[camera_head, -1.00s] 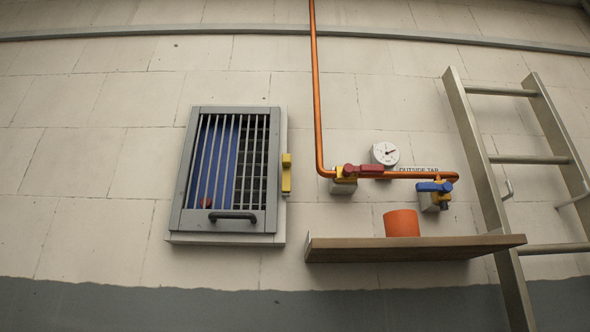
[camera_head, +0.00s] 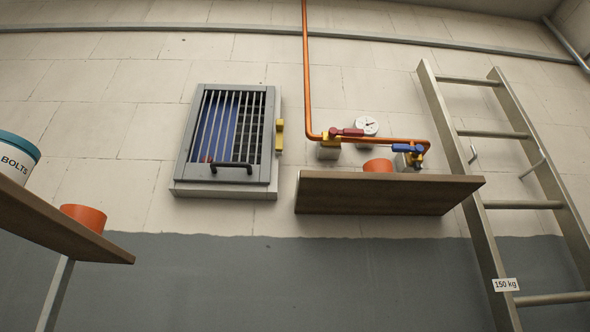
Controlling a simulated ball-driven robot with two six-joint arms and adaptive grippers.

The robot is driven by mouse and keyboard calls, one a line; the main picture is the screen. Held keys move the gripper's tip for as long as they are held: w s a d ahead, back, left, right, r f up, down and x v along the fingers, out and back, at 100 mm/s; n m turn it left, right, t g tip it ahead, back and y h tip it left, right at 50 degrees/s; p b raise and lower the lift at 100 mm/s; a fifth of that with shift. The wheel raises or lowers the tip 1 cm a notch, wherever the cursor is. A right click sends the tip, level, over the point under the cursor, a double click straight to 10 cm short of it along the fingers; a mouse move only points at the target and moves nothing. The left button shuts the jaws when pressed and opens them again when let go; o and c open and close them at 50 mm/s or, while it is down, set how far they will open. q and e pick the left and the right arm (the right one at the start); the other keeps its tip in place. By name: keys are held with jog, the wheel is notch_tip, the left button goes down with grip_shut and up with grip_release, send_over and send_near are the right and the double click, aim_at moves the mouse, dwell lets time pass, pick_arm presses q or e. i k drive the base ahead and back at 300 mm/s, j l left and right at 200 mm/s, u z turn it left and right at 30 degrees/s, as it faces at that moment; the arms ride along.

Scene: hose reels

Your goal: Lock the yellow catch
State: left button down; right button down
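The yellow catch (camera_head: 280,135) is a small upright block at the right edge of a grey barred cabinet door (camera_head: 271,140). The door appears closed in its frame, with a dark handle (camera_head: 231,165) near its bottom. Behind the bars I see a blue panel, dark mesh and a bit of something red. The catch stands upright beside the door; I cannot tell whether it overlaps the door. Neither of my grippers is in view.
A wooden shelf (camera_head: 390,194) with an orange pot (camera_head: 378,166) sits right of the cabinet, below an orange pipe (camera_head: 307,80) with red and blue valve handles. A ladder (camera_head: 482,215) leans at right. Another shelf (camera_head: 60,226) with a bolts tub (camera_head: 16,158) juts in at left.

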aim_at(279, 123)
jog(key=k+l+z, duration=0.1)
jog(key=l+z, duration=0.15)
jog(key=l, duration=0.6)
jog(key=l+z, duration=0.2)
jog(key=l, duration=0.6)
jog(key=k, duration=0.05)
